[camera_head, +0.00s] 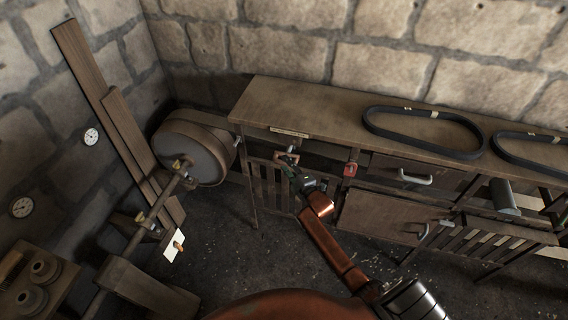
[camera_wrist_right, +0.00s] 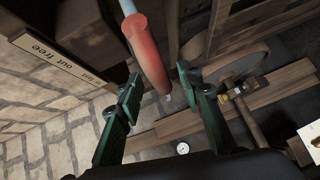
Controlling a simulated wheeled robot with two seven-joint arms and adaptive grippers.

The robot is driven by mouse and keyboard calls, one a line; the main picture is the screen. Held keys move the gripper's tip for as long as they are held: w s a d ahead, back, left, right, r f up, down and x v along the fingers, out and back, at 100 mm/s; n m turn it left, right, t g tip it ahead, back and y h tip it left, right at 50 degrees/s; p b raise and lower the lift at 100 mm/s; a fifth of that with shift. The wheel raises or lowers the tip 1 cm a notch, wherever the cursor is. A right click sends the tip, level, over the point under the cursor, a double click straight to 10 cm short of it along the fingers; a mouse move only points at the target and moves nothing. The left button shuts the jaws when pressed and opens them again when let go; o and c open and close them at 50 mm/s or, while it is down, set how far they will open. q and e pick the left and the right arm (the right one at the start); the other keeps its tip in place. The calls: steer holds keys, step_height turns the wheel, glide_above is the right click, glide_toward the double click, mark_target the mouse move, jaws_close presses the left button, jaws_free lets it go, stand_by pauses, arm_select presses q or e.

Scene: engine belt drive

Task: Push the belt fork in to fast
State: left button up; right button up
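The belt fork's handle (camera_wrist_right: 150,55) is a red grip on a pale blue-grey rod, seen in the right wrist view coming down from the top. My right gripper (camera_wrist_right: 158,80) has its green fingers apart, one on each side of the grip's free end. I see gaps between fingers and grip, and cannot tell its exact depth between them. In the head view my right gripper (camera_head: 288,158) is at the bench front, just below a small label (camera_head: 289,132). In the wrist view the label (camera_wrist_right: 62,57) shows "out free" and "fast". My left gripper is not in view.
The wooden bench (camera_head: 300,98) carries a black belt (camera_head: 424,133) and part of another (camera_head: 532,147). A drum pulley (camera_head: 190,152) on a shaft stands left. A red tag (camera_head: 350,169) hangs right of my gripper. Planks (camera_head: 108,105) lean on the wall.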

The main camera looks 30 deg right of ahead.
steer(key=s+r, duration=0.1)
steer(key=s, duration=0.9)
steer(key=shift+r, duration=0.2)
steer(key=s+f+m+g, duration=0.25)
steer(key=s+f, duration=0.35)
steer(key=f, duration=0.6)
steer(key=s+f+m+g, duration=0.25)
steer(key=s+f, duration=0.25)
steer(key=f, duration=0.7)
steer(key=s+f+m+g, duration=0.25)
steer(key=s+f, duration=0.35)
steer(key=f, duration=0.6)
steer(key=s+a+f+m+g, duration=0.2)
steer(key=s+f, duration=0.5)
steer(key=s, duration=0.6)
steer(key=s+a+f+m+g, duration=0.2)
steer(key=s+f, duration=0.5)
steer(key=s, duration=0.6)
steer(key=s+a+f+m+g, duration=0.2)
steer(key=s+f, duration=0.5)
steer(key=s, duration=0.6)
steer(key=shift+f+m+g+b, duration=0.4)
steer(key=shift+m+g, duration=0.45)
steer(key=shift+g, duration=0.1)
